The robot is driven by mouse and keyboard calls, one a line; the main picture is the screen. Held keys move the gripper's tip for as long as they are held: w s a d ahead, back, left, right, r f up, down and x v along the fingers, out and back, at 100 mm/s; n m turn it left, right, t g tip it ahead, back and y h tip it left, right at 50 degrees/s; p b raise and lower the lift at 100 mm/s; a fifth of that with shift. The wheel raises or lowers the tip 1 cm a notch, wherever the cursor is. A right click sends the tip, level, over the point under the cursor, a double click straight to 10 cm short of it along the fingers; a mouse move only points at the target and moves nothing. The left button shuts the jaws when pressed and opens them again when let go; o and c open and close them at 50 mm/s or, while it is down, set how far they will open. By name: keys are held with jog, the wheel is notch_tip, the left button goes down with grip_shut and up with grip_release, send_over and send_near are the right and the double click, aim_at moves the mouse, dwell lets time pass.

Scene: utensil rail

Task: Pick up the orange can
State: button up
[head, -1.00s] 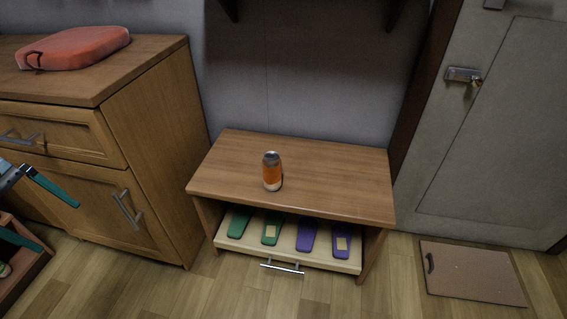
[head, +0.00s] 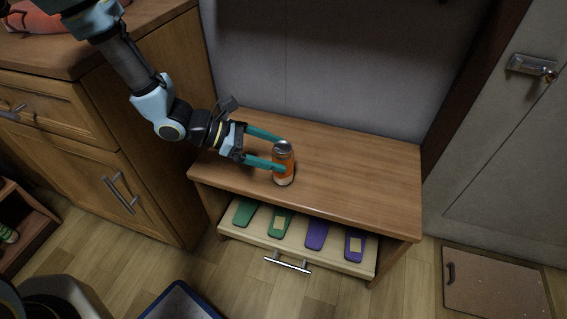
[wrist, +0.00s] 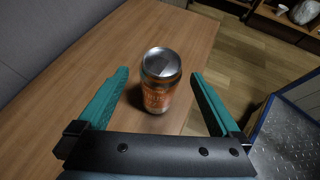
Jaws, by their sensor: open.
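The orange can (head: 284,160) stands upright on the top of the low wooden table (head: 350,180), near its middle. It has a silver top and a pale lower band. My gripper (head: 281,155) reaches in from the left, with its teal fingers open on either side of the can. In the wrist view the can (wrist: 160,82) stands between the two spread fingers of my gripper (wrist: 160,78), with a gap visible on each side. No contact with the can shows in that view.
Below the tabletop, an open drawer (head: 340,262) holds several green and purple flat items. A wooden cabinet (head: 150,190) stands at the left. A brown board (head: 495,285) lies on the floor at the right. A blue-edged item (head: 180,300) is at the bottom. The tabletop around the can is otherwise clear.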

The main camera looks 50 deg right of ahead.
jog(key=shift+b+x, duration=0.35)
jog(key=shift+x, duration=2.65)
jog(key=shift+w+f, duration=0.1)
jog(key=shift+c, duration=0.2)
jog(key=c, duration=1.4)
